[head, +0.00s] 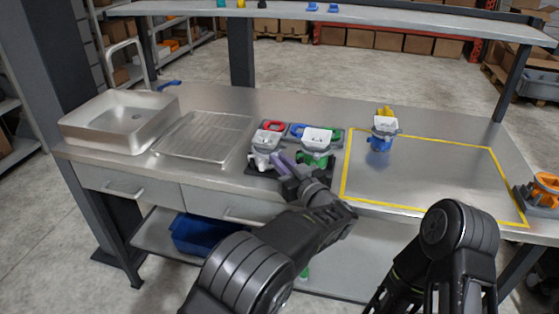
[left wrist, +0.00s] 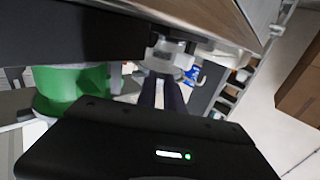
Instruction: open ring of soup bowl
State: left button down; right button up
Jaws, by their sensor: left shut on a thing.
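No thing here can be made out clearly as a soup bowl. A white and grey unit (head: 267,143) stands at the counter's front edge, left of a similar unit with a green base (head: 314,158). My left gripper (head: 278,158) reaches in between them from the front, its fingers shut at the white unit's right side. In the left wrist view the fingers (left wrist: 162,88) end at a pale grey part (left wrist: 165,62), and the green base (left wrist: 75,90) is at the left. The exact grip is too small to tell. My right gripper is out of view; only its arm shows.
Behind the units lies a grey tray with a red ring (head: 274,125) and a blue ring (head: 297,130). A sink (head: 120,117) is at left, an orange-topped unit (head: 544,183) at far right. A shelf (head: 400,14) spans the back.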

pick_arm(q)
jog(key=c, duration=1.4)
grip_release()
jog(key=shift+c, duration=0.2)
jog(key=b+v, duration=0.1)
jog(key=v, duration=0.6)
jog(key=shift+s+d, duration=0.2)
jog(key=shift+s, duration=0.15)
